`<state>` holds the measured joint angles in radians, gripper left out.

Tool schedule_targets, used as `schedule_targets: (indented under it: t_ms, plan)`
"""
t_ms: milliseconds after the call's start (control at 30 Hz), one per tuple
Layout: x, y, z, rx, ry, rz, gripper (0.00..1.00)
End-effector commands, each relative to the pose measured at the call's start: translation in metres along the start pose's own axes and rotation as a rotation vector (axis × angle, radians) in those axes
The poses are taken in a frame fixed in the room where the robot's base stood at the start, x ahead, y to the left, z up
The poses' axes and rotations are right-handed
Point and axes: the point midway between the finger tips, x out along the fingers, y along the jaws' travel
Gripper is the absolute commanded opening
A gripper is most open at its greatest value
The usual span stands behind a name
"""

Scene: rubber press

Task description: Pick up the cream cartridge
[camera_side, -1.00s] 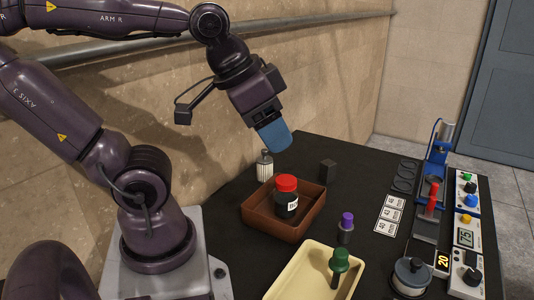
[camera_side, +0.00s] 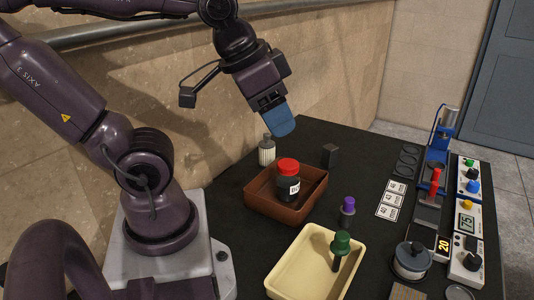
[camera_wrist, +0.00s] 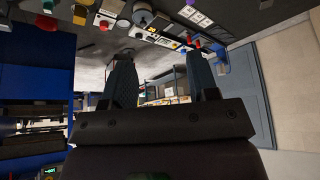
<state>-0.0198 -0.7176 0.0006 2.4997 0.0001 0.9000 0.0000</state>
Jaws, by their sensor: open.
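The cream cartridge appears to be the pale ribbed cylinder with a grey top (camera_side: 266,152), standing upright on the dark table behind the brown tray in the side view. My gripper (camera_side: 280,122) is raised in the air, just above and slightly right of it in the picture, with clear space between them. Its blue fingers overlap in this view. In the wrist view my gripper (camera_wrist: 161,85) shows two dark fingers spread apart with nothing between them. I cannot pick out the cartridge in the wrist view.
A brown tray (camera_side: 259,207) holds a dark, red-capped bottle (camera_side: 288,186). A dark block (camera_side: 329,154) and a purple-topped piece (camera_side: 348,207) stand nearby. A cream tray (camera_side: 287,280) holds a green-topped tool (camera_side: 340,246). A blue press (camera_side: 439,150) stands at right.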

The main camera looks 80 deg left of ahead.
Motion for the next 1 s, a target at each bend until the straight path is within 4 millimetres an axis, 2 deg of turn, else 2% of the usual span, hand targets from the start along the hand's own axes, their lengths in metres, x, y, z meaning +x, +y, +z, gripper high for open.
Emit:
schedule_targets:
  t_ms: [167,367,533,667,900,1000]
  plan:
    - [0.035,-0.024,-0.002,-0.07,-0.18,-0.041,0.54]
    - [0.081,-0.087,-0.009,-0.039,-0.406,-0.178,0.54]
    - [0.121,-0.154,-0.005,0.09,-0.612,-0.294,0.54]
    - [0.15,-0.21,0.006,0.238,-0.786,-0.366,0.54]
    - [0.198,-0.316,0.032,0.644,-1.128,-0.441,0.54]
    - [0.213,-0.352,0.034,0.845,-1.25,-0.453,0.54]
